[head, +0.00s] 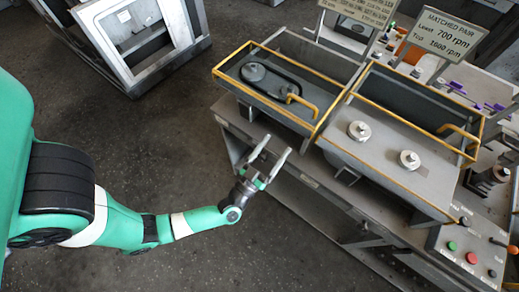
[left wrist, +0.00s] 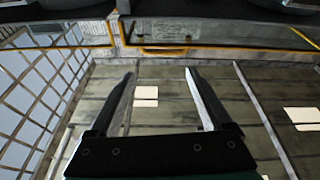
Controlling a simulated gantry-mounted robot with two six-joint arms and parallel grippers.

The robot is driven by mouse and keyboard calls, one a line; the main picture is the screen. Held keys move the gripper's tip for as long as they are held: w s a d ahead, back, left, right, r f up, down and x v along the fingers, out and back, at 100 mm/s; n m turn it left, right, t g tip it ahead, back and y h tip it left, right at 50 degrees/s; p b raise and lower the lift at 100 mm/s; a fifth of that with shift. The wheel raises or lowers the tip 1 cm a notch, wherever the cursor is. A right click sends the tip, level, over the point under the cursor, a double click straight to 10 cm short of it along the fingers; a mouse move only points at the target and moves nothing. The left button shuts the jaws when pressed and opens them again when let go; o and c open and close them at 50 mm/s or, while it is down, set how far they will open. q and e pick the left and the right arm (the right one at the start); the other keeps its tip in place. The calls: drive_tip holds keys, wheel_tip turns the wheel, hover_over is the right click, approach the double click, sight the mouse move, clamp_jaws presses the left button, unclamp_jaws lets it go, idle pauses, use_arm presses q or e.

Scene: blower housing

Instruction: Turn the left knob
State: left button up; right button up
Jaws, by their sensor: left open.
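The left knob (head: 359,131) is a round pale metal knob on the sloped grey front panel of the housing (head: 385,180). A similar right knob (head: 409,159) sits to its right on the same panel. My left gripper (head: 270,149) is open and empty, in front of the housing's left part. It is to the left of the left knob and clearly apart from it. In the left wrist view, the two dark fingers (left wrist: 160,72) are spread with nothing between them. No knob shows in that view. My right gripper is not in view.
Yellow-edged windows and a yellow handle (head: 302,103) top the housing. A sign (head: 436,38) reads "matched pair". A control box with coloured buttons (head: 471,258) stands at the lower right. A grey cabinet (head: 135,40) stands at the upper left. Open floor (head: 180,130) lies around my left arm.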

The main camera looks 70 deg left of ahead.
sight(261, 159)
use_arm(q)
drive_tip(key=s+f+m+g+h+b, duration=0.1)
drive_tip(key=s+f+g+b, duration=0.15)
drive_tip(key=s+f, duration=0.6)
drive_tip(key=s+f+m+g+h+b, duration=0.1)
drive_tip(key=s+f+b, duration=0.3)
drive_tip(key=f, duration=0.9)
drive_tip(key=b+x, duration=0.1)
drive_tip(key=x, duration=0.2)
drive_tip(key=b+x, duration=0.1)
drive_tip(key=x, duration=0.3)
drive_tip(key=r+b+x, duration=0.1)
drive_tip(key=x, duration=0.3)
drive_tip(key=shift+w+a+r, duration=0.1)
drive_tip(key=shift+a, duration=0.1)
drive_tip(key=shift+w+a, duration=0.25)
drive_tip(key=shift+w, duration=0.2)
clamp_jaws()
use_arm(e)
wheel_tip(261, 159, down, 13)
use_arm(q)
drive_tip(key=shift+n+b, duration=0.3)
drive_tip(key=shift+n, duration=0.1)
